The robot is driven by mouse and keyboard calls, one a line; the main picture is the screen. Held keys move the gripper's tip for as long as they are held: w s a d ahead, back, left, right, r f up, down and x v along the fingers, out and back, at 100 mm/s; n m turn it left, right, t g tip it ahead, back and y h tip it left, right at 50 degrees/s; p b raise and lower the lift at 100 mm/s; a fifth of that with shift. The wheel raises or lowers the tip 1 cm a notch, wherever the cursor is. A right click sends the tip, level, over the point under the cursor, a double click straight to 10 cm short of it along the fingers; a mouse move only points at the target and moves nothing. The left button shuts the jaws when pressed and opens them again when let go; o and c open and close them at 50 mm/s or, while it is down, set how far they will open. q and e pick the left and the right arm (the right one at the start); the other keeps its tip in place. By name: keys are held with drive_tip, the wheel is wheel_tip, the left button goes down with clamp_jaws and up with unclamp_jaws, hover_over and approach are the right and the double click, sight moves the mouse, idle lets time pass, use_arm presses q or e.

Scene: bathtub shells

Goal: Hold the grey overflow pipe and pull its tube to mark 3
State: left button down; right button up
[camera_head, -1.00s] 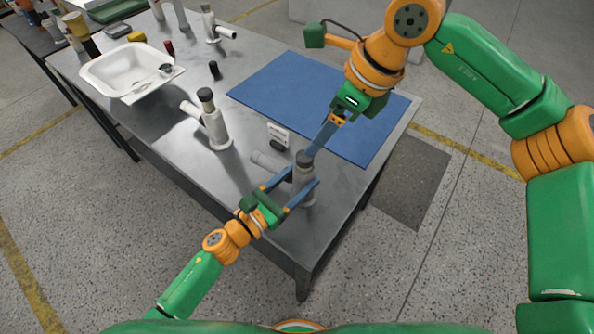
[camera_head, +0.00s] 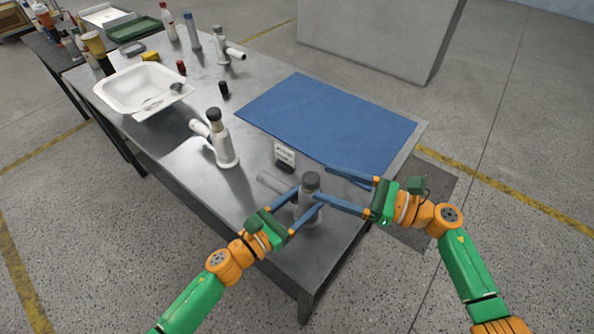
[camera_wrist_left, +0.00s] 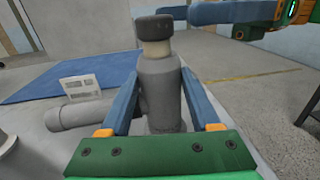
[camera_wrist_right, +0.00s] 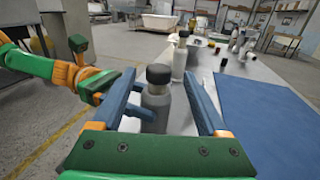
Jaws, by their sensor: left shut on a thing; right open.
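The grey overflow pipe (camera_head: 309,207) stands upright near the table's front corner, with a dark cap on top and a side branch pointing left. My left gripper (camera_head: 307,204) is shut on its body; in the left wrist view the blue fingers flank the grey pipe (camera_wrist_left: 160,90). The dark cap (camera_wrist_left: 155,27) sits on a short pale neck above the body; no mark is readable. My right gripper (camera_head: 324,181) is open beside the pipe's top, one finger near the cap. In the right wrist view the capped pipe (camera_wrist_right: 157,95) lies between the spread fingers.
A small white card (camera_head: 284,153) stands behind the pipe. A similar white pipe (camera_head: 223,145) stands to the left. A blue mat (camera_head: 325,115) covers the table's right part. A white basin (camera_head: 143,92) and several small items stand farther back.

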drive_tip(key=x, duration=0.8)
clamp_jaws()
idle(1.0)
